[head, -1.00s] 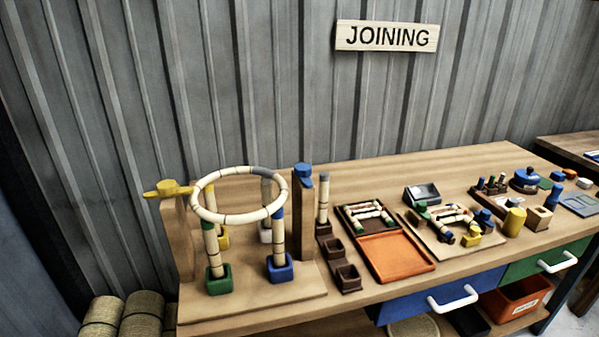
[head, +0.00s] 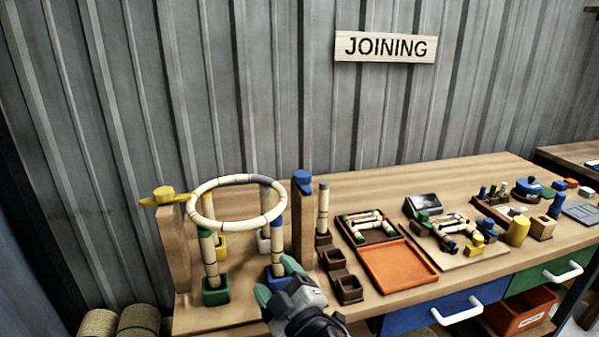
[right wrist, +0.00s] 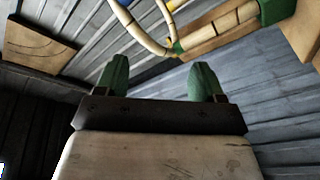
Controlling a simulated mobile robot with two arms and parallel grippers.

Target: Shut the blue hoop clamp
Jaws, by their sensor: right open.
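The blue hoop clamp (head: 302,181) sits on top of the right wooden post, beside the hoop's right side. Whether its arm reaches over the hoop cannot be told. The pale rattan hoop (head: 204,221) rests level on upright legs with coloured bands. The yellow clamp (head: 164,194) sits on the left post, its arm pointing outward to the left. My right gripper (head: 276,279) is open, with green fingertips, low in front of the blue-banded leg and below the blue clamp. In the right wrist view the open fingers (right wrist: 160,80) hold nothing; part of the hoop (right wrist: 141,35) shows beyond them. My left gripper is out of view.
The right post (head: 302,225) stands close to the hoop. Green (head: 216,291) and other coloured sockets hold the legs. An upright rod (head: 323,208), brown cups (head: 348,289) and an orange tray (head: 398,264) stand to the right. Open air lies above the posts.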

